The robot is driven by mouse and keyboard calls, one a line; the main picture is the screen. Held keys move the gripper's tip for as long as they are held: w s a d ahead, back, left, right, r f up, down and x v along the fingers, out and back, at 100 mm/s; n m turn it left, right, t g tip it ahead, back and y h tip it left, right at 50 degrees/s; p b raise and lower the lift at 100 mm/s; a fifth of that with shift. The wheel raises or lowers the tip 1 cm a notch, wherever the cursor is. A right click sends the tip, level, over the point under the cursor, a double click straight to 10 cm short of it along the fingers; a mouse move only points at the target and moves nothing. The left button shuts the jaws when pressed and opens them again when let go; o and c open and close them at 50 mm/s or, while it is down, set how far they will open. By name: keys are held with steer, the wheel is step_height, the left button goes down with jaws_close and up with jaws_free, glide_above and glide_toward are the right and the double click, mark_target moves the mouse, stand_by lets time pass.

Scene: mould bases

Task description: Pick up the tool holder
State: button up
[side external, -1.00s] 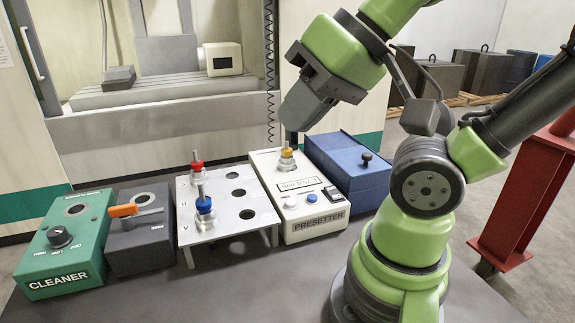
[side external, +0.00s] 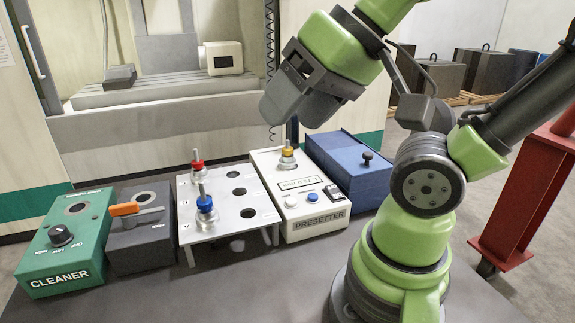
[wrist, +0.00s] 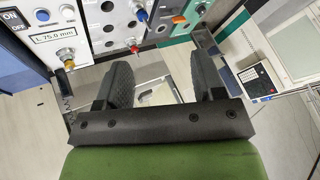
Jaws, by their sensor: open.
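Three tool holders stand upright. One with a yellow collar (side external: 287,151) sits on the white presetter (side external: 316,228). Ones with a red collar (side external: 198,165) and a blue collar (side external: 204,203) sit in the light metal rack (side external: 187,223). In the wrist view the yellow (wrist: 68,57), blue (wrist: 141,15) and red (wrist: 134,47) holders lie beyond the fingers, toward the top left. My gripper (side external: 284,108) is above and behind the presetter, apart from every holder. In the wrist view its two fingers (wrist: 165,78) are wide apart with nothing between them.
A green cleaner box (side external: 66,262) and a dark box (side external: 150,242) with an orange lever (side external: 124,209) stand left of the rack. A blue box (side external: 352,178) stands right of the presetter. A machine bed (side external: 160,92) lies behind. The bench front (side external: 200,297) is clear.

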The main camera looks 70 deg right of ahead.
steer(key=w+d+g+h, duration=0.1)
steer(key=w+d+h, duration=0.1)
steer(key=w+d, duration=0.4)
steer(key=m+g+h, duration=0.2)
steer(key=m+g, duration=0.1)
steer(key=g, duration=0.1)
glide_toward(286, 147)
steer(key=x, duration=0.2)
steer(key=d+x, duration=0.1)
steer(key=x, duration=0.2)
steer(key=shift+s, duration=0.25)
steer(key=x, duration=0.5)
steer(key=shift+w+a+f, duration=0.15)
steer(key=shift+w+f, duration=0.2)
steer(key=shift+r, duration=0.1)
jaws_close()
